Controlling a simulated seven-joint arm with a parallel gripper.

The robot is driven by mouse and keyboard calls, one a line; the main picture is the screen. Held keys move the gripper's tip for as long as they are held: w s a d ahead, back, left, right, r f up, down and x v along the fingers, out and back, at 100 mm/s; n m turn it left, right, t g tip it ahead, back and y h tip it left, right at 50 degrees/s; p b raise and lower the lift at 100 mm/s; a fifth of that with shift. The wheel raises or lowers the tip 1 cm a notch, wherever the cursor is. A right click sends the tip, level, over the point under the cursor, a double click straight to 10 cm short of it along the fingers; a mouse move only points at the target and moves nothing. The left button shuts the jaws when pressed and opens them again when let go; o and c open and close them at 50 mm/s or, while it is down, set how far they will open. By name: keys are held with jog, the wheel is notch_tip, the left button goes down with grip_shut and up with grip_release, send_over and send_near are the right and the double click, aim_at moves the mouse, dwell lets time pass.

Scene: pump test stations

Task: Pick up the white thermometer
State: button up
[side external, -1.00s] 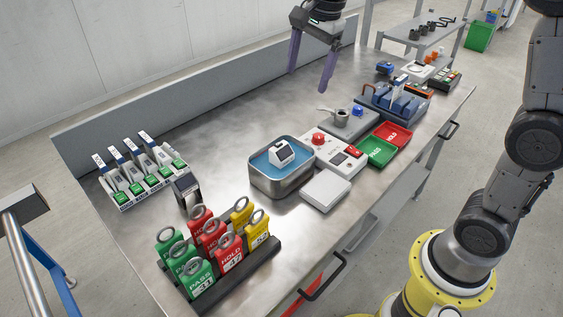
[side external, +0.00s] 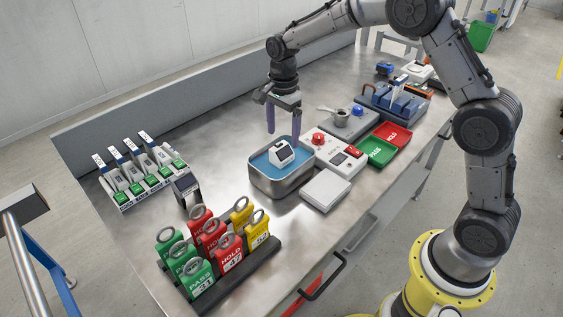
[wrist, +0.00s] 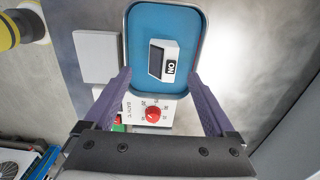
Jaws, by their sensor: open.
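A small white block-shaped device with a dark screen (side external: 282,152), which looks like the white thermometer, sits in a metal tray with a blue inside (side external: 262,182). In the wrist view the device (wrist: 163,60) lies on the blue surface with an "ON" label towards its lower right. My gripper (side external: 283,135) is open and empty, pointing down above the tray's far side. In the wrist view its purple fingers (wrist: 160,80) straddle the tray's near end, and the device is ahead between them, untouched.
A white control box with a red knob (side external: 318,139) stands right beside the tray. A flat white block (side external: 326,191) is in front. Red, green and yellow tags (side external: 229,251) stand in a rack at the front.

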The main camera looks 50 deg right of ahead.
aim_at(282, 148)
jog(key=shift+w+f, duration=0.15)
jog(key=shift+f, duration=2.75)
grip_shut()
jog(key=shift+r, duration=0.1)
